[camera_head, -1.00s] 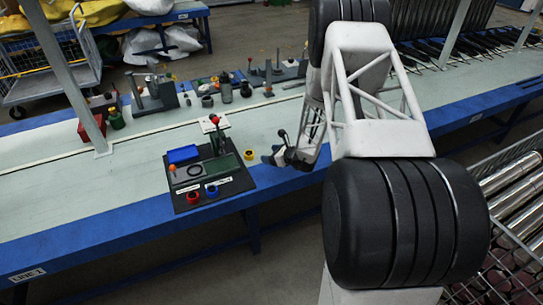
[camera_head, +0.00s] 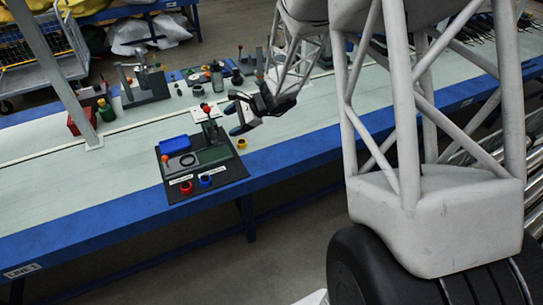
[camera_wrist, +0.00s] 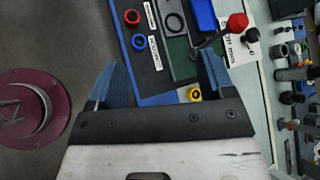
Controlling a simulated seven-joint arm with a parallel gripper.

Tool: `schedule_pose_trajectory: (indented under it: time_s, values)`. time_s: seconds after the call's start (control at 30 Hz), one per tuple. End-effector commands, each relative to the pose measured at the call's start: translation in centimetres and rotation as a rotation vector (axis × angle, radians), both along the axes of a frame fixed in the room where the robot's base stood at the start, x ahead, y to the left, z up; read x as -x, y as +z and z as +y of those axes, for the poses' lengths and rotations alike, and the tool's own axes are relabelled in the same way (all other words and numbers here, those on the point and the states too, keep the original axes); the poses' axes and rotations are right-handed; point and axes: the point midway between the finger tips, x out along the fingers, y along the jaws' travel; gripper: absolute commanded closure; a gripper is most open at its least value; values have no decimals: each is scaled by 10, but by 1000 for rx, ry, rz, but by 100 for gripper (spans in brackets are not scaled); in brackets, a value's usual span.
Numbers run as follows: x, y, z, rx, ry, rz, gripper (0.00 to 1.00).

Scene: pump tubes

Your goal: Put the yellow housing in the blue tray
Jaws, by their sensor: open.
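The yellow housing (camera_head: 242,143) is a small ring-like part on the pale bench top, just right of the dark fixture board. In the wrist view the yellow housing (camera_wrist: 195,94) appears low between the fingers, close to the right finger. The blue tray (camera_head: 174,142) sits at the board's back left corner; part of the blue tray (camera_wrist: 202,15) shows at the top of the wrist view. My gripper (camera_head: 236,118) is open and empty, raised above the bench near the housing. The open blue fingers of my gripper (camera_wrist: 164,66) also show in the wrist view.
A lever press with a red knob (camera_head: 206,108) stands on the board beside the housing, near my fingers. A red ring (camera_head: 186,187) and a blue ring (camera_head: 206,181) sit at the board's front. Several tools and bottles stand farther back. The bench left of the board is clear.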

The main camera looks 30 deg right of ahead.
Motion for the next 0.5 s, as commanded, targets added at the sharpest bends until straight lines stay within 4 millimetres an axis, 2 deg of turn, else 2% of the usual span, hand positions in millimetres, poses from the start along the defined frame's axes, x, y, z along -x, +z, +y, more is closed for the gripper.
schedule_pose_trajectory:
  time_s: [0.03, 0.2, 0.5]
  values:
    - [12, 15, 9, 35, 49, -19, 25]
    - [54, 54, 32, 160, 217, -75, 25]
    - [136, 110, 59, 390, 501, -175, 25]
